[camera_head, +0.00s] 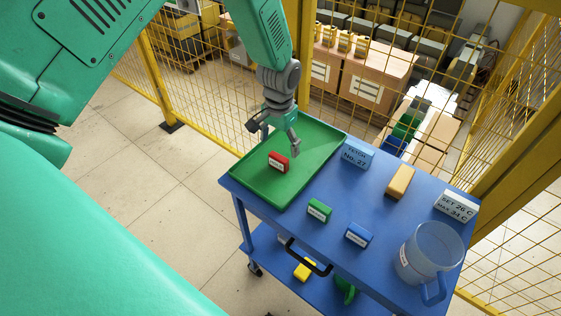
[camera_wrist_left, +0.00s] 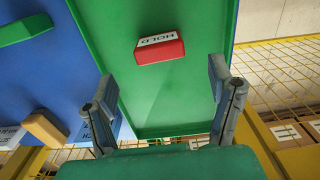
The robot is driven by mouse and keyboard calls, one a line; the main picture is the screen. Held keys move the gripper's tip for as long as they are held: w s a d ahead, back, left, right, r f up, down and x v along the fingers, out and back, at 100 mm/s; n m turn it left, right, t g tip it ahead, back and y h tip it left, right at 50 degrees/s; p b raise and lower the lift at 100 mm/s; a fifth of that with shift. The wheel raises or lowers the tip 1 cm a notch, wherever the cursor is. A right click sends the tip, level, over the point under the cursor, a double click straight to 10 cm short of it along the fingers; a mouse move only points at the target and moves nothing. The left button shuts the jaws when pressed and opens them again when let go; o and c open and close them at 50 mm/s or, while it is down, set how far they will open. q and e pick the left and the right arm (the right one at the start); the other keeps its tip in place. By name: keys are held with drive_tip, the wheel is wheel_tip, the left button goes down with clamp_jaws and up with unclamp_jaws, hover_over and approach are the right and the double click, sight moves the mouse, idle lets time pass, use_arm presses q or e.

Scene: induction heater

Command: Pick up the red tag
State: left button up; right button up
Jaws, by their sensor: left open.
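The red tag (camera_head: 279,162) is a small red block with a white label, lying in the green tray (camera_head: 262,190) on the blue cart. In the left wrist view the red tag (camera_wrist_left: 160,48) shows its label reading "HOLD", beyond and between the spread fingers. My left gripper (camera_head: 280,141) is open and empty above the tray, behind the tag in the head view and apart from it. Its two fingers also show in the left wrist view (camera_wrist_left: 160,95). My right gripper is not in view.
On the blue cart top (camera_head: 310,240) are a green block (camera_head: 319,210), a blue block (camera_head: 359,235), a yellow block (camera_head: 400,182), label blocks (camera_head: 357,154) and a clear jug (camera_head: 432,255). A yellow mesh fence (camera_head: 400,60) stands behind the cart. The tray is otherwise empty.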

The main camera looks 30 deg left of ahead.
sight(279, 156)
use_arm(q)
drive_tip(key=shift+s+f, duration=0.15)
drive_tip(key=shift+f, duration=0.4)
drive_tip(key=f, duration=0.4)
drive_tip(key=shift+a+f+p, duration=0.2)
drive_tip(key=shift+f+p, duration=0.15)
drive_tip(key=shift+f, duration=0.05)
drive_tip(key=shift+d+r, duration=0.1)
drive_tip(key=shift+d, duration=0.05)
drive_tip(key=shift+d, duration=0.1)
drive_tip(key=c, duration=1.2)
